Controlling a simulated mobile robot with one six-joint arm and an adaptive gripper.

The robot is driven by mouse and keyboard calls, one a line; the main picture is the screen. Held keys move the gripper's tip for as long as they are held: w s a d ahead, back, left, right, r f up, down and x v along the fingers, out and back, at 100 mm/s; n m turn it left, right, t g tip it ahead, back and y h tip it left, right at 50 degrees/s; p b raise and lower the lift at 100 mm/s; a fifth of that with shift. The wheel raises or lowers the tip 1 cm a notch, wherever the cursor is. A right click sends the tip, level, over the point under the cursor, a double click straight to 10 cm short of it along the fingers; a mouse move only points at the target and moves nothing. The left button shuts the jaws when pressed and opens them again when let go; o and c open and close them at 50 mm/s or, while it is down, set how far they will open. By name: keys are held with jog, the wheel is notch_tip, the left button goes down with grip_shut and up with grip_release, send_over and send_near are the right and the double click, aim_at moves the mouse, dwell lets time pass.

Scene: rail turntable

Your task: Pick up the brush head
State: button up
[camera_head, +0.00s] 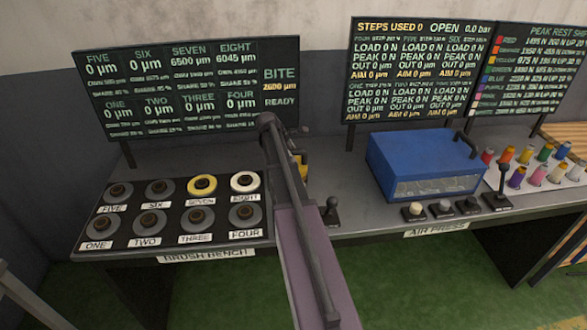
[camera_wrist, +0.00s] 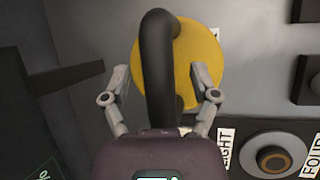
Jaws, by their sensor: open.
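A round yellow disc, which I take for the brush head (camera_wrist: 207,46), lies under my gripper (camera_wrist: 158,75) in the wrist view. My fingers are spread to either side, overlapping its near part, and hold nothing visible. A dark curved bar hides its middle. In the head view, only a sliver of a yellow thing (camera_head: 304,160) shows behind my arm, probably the same disc. I cannot tell whether the fingers touch the disc.
On the brush bench (camera_head: 90,236), seat SEVEN has a yellow ring (camera_head: 202,184) and seat EIGHT a white ring (camera_head: 244,181). A lever (camera_head: 332,212) stands right of my arm. A blue air press (camera_head: 415,155) and coloured spools (camera_head: 527,155) are farther right. Screens (camera_head: 190,88) stand behind.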

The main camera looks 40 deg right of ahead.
dwell(0.3)
grip_shut()
jog(key=shift+r, duration=0.15)
dwell(0.3)
jog(key=shift+r+p, duration=1.75)
jog(key=shift+p, duration=0.2)
jog(key=s+a+r+p, duration=0.1)
jog(key=s+a, duration=0.9)
jog(key=s, duration=0.2)
jog(key=shift+a, duration=0.35)
jog(key=shift+r, duration=0.1)
